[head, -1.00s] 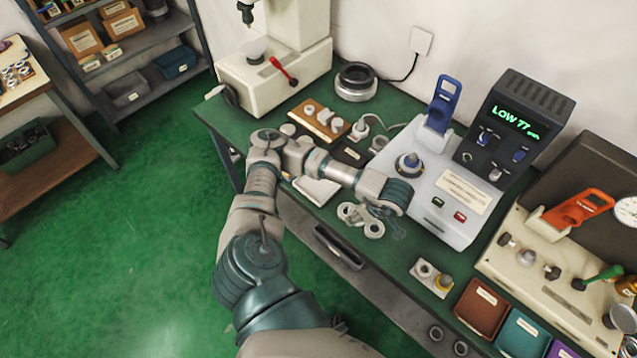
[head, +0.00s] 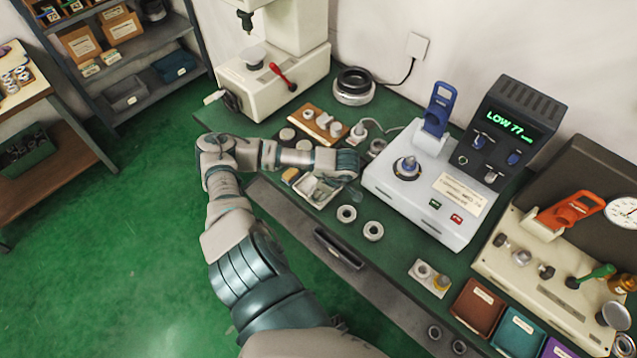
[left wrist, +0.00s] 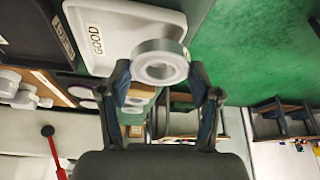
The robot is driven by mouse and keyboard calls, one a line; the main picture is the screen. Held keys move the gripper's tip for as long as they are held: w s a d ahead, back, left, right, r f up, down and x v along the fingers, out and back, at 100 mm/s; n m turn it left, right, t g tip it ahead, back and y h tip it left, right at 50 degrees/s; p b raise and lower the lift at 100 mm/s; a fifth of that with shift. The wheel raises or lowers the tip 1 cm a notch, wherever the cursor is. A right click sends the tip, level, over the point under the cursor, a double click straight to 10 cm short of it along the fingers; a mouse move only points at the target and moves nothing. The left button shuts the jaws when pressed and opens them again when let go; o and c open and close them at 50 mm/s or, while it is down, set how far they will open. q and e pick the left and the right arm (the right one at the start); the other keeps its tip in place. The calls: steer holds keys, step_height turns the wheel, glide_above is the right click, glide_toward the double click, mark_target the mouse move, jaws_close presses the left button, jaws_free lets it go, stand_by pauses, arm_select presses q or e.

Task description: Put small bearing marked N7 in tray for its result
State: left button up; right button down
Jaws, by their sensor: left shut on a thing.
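My left gripper (left wrist: 160,78) is shut on a small metal bearing ring (left wrist: 160,66), held between its two fingertips in the left wrist view. No N7 mark is readable on it. A white tray labelled GOOD (left wrist: 112,22) lies beyond the ring there, with a dark tray (left wrist: 28,32) beside it, its label only partly readable. In the head view my left gripper (head: 346,182) is over the bench near the white tray (head: 311,196), and the held ring is hard to make out. The gauge display (head: 511,124) reads LOW 77. My right gripper is not in view.
Two loose rings (head: 347,213) (head: 373,230) lie on the green bench in front of the grey gauge (head: 416,200). A wooden board with parts (head: 317,126) and a press (head: 273,75) stand behind the arm. Coloured trays (head: 478,304) are at the lower right.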

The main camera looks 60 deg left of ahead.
arm_select(q)
steer(key=w+a, duration=0.2)
steer(key=a, duration=0.1)
steer(key=w+a, duration=0.1)
steer(key=shift+a+f, duration=0.25)
steer(key=shift+f, duration=0.1)
step_height(320, 180, down, 3)
steer(key=shift+d+f, duration=0.1)
steer(key=shift+f, duration=0.1)
steer(key=o, duration=1.1)
steer(key=shift+c, duration=0.2)
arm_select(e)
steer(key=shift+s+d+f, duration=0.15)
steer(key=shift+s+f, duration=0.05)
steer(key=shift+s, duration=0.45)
arm_select(q)
steer(key=v, duration=1.2)
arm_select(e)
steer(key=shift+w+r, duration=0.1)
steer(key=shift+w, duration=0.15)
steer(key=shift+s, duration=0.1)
